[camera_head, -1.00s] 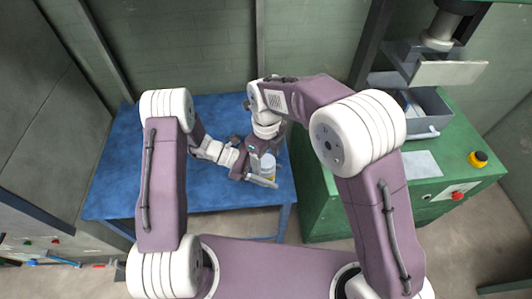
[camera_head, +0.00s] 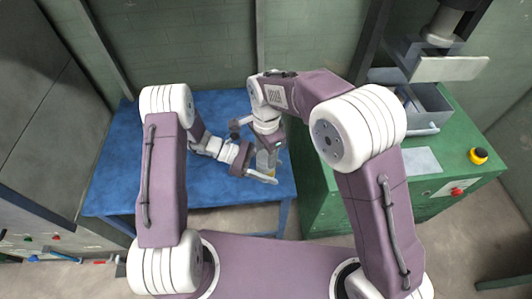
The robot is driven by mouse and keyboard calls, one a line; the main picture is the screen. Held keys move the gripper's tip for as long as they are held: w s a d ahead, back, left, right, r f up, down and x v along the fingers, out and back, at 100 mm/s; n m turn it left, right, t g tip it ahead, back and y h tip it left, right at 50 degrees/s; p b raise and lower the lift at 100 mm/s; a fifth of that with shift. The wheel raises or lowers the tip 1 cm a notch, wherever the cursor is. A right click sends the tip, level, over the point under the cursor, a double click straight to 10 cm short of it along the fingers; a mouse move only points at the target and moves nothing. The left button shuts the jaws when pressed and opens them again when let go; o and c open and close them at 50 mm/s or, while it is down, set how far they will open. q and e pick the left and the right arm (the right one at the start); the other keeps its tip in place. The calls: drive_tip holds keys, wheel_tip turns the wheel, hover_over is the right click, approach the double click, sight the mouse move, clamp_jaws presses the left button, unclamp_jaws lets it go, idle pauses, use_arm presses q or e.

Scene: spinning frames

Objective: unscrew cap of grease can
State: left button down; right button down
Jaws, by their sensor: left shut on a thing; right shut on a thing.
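The grease can (camera_head: 265,162) is small and pale with some yellow low down. It stands at the right part of the blue table, partly covered by both grippers. My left gripper (camera_head: 261,173) reaches in from the left and is shut around the can's body. My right gripper (camera_head: 268,146) points down from above and is shut on the top of the can, where the cap is. The cap itself is hidden behind the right gripper.
The blue table (camera_head: 130,170) is bare on its left and front. A green cabinet (camera_head: 340,205) stands close to its right, with a grey bin (camera_head: 428,105), a yellow-and-black button (camera_head: 478,156) and a press above. A green wall is behind.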

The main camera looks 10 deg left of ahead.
drive_tip(key=n, duration=0.6)
drive_tip(key=shift+n, duration=0.4)
drive_tip(key=n, duration=0.6)
drive_tip(key=shift+n, duration=0.4)
drive_tip(key=n, duration=0.3)
drive_tip(key=shift+r, duration=0.1)
drive_tip(key=n, duration=0.6)
drive_tip(key=shift+n, duration=0.4)
drive_tip(key=n, duration=0.6)
drive_tip(key=shift+n, duration=0.4)
drive_tip(key=n, duration=0.5)
drive_tip(key=shift+n, duration=0.4)
drive_tip(key=n, duration=0.4)
drive_tip(key=shift+r, duration=0.15)
